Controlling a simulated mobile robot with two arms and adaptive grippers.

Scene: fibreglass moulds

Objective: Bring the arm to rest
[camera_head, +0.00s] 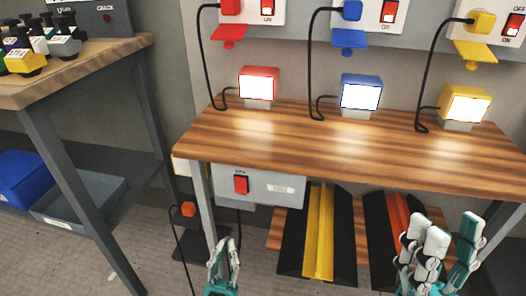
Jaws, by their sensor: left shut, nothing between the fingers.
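My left gripper (226,245) is at the bottom of the head view, left of centre, in front of the wooden table. Its fingers are together and hold nothing. My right gripper (450,232) is at the lower right, in front of the table's right end. Its fingers stand apart, and I see nothing between them. Both grippers point upward in the picture and appear clear of the furniture. The lower parts of both arms are cut off by the picture edge.
The wooden table (320,145) bears red (259,85), blue (360,94) and yellow (464,104) lamps, cabled to wall switch boxes. Below are a grey switch box (258,188) and a yellow channel (319,230). A workbench (100,50) stands left. Floor (165,250) shows between them.

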